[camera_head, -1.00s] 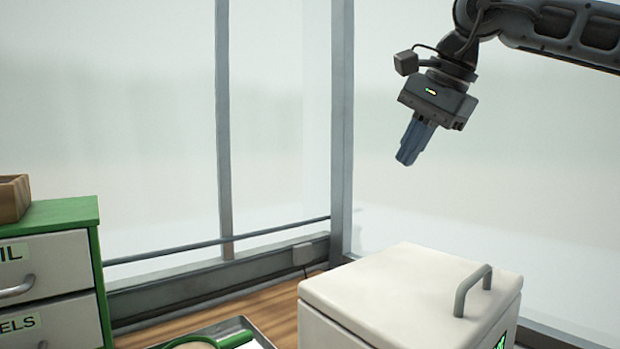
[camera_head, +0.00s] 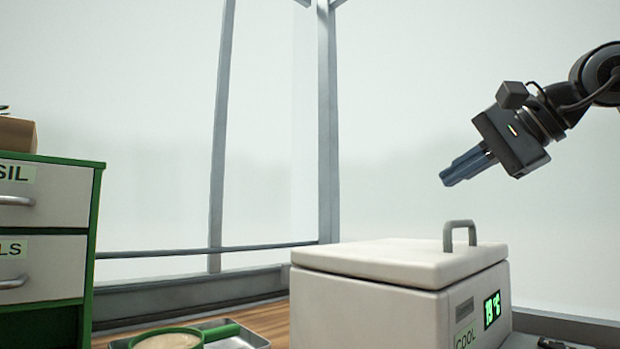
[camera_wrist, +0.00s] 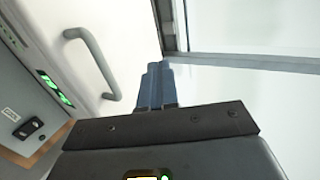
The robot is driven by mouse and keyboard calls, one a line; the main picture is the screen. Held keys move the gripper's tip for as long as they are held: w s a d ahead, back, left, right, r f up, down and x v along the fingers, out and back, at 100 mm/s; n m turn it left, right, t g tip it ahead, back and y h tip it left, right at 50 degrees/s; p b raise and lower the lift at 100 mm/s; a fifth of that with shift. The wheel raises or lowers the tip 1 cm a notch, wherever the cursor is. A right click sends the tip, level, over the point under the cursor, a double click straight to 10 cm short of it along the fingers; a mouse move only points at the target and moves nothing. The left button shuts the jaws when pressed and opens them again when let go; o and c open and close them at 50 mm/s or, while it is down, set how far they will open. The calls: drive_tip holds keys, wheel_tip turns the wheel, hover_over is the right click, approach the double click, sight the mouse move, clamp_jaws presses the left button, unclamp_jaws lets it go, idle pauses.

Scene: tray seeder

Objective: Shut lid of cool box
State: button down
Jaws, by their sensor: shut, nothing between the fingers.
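The cool box (camera_head: 390,315) stands at the lower right in the head view, with a "COOL" label and a green display on its front. Its white lid (camera_head: 390,260) lies flat on top and looks shut. A grey handle (camera_head: 460,232) rises from the lid. My gripper (camera_head: 447,181) is shut and empty, in the air above the lid and apart from the handle. In the wrist view my gripper's fingers (camera_wrist: 155,75) show together, with the lid (camera_wrist: 120,40) and its handle (camera_wrist: 95,60) to their left.
A green and white drawer unit (camera_head: 45,235) stands at the left with a wooden box (camera_head: 17,135) on top. A metal tray (camera_head: 255,341) and a green-rimmed sieve or pan (camera_head: 165,341) lie left of the cool box. Window frames (camera_head: 328,130) stand behind.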

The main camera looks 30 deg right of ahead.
sight(465, 222)
wheel_tip(465, 222, down, 6)
drive_tip(key=s+b, duration=0.3)
drive_tip(key=b, duration=0.2)
drive_tip(key=shift+d, duration=0.3)
